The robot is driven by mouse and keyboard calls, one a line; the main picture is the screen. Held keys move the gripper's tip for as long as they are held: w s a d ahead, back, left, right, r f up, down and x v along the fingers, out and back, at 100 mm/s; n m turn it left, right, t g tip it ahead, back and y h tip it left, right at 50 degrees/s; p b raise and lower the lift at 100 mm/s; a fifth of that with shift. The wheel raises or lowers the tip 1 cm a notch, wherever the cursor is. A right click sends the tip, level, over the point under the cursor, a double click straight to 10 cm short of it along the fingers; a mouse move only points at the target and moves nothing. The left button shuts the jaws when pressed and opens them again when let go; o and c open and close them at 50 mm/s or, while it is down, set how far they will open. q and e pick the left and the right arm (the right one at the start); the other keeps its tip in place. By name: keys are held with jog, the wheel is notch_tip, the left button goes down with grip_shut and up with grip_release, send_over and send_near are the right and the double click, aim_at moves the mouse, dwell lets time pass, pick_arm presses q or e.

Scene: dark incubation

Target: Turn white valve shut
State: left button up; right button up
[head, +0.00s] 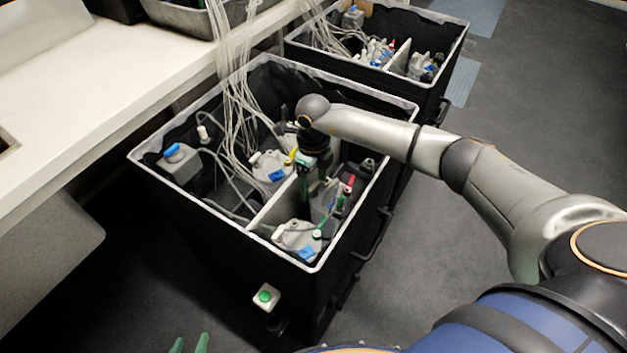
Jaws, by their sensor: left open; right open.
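My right gripper (316,192) reaches down into the near black bin (232,242), over its right-hand part. It is open, and its fingertips are partly lost among the bottles and fittings. Small coloured pieces, including a red one (350,181), are just right of it. A small white fitting (203,132) stands on tubing in the bin's left part, well away from this gripper. I cannot tell for certain which white piece is the valve. My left gripper (190,345) shows only green fingertips at the bottom edge, apart and empty, outside the bin.
A grey jug with a blue cap (177,160) sits in the bin's left corner. A white divider (272,212) splits the bin, and clear tubes (232,75) hang into it. A second bin (440,65) stands behind. A white counter (90,90) is left; floor at right is clear.

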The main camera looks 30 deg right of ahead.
aim_at(313, 185)
notch_tip(313, 185, up, 12)
jog(key=p, duration=0.1)
jog(key=shift+r, duration=0.25)
dwell(0.5)
